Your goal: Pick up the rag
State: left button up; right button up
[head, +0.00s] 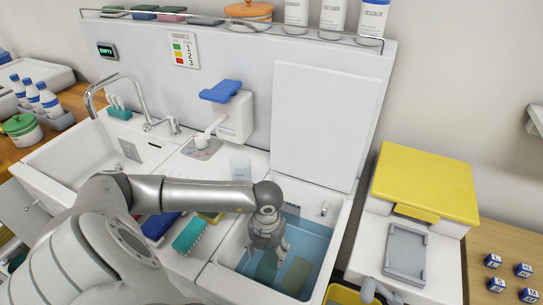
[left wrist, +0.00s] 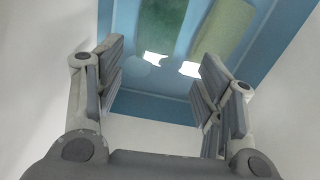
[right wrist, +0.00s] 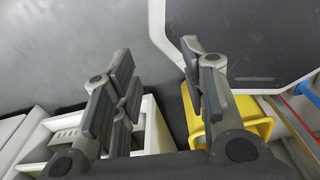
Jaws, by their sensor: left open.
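My left gripper (head: 267,247) is open above the blue water-filled basin, pointing down. In the left wrist view its fingers (left wrist: 161,66) are apart with nothing between them. Two flat pieces lie in the basin: a dark green one (head: 266,267) and an olive-green one (head: 297,276). Both also show in the left wrist view, the dark green piece (left wrist: 160,25) and the olive piece (left wrist: 226,30), beyond the fingertips. I cannot tell which is the rag. In the right wrist view my right gripper (right wrist: 157,65) is open and empty, away from the basin.
A teal brush (head: 189,236) lies left of the basin. The raised white lid (head: 325,120) is behind the basin. A yellow-lidded box (head: 425,180) stands right. A yellow bucket (right wrist: 245,118) is below my right gripper.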

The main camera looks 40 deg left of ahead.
pick_arm(q)
send_over(267, 268)
jog(key=f, duration=0.4)
jog(key=shift+s+d, duration=0.15)
jog(key=shift+d, duration=0.05)
jog(key=shift+f, duration=0.4)
jog(key=shift+f+p, duration=0.2)
jog(key=shift+p, duration=0.1)
jog(key=f, duration=0.2)
jog(key=f+p, duration=0.1)
jog(key=shift+a+f, duration=0.2)
jog(key=shift+f, duration=0.75)
jog(key=c, duration=0.8)
pick_arm(e)
jog(key=shift+w+d+r, duration=0.2)
jog(key=shift+w+r, duration=0.35)
jog(key=shift+w, duration=0.05)
jog(key=shift+w+d+r, duration=0.2)
jog(key=shift+w+r, duration=0.3)
jog(key=shift+w, duration=0.05)
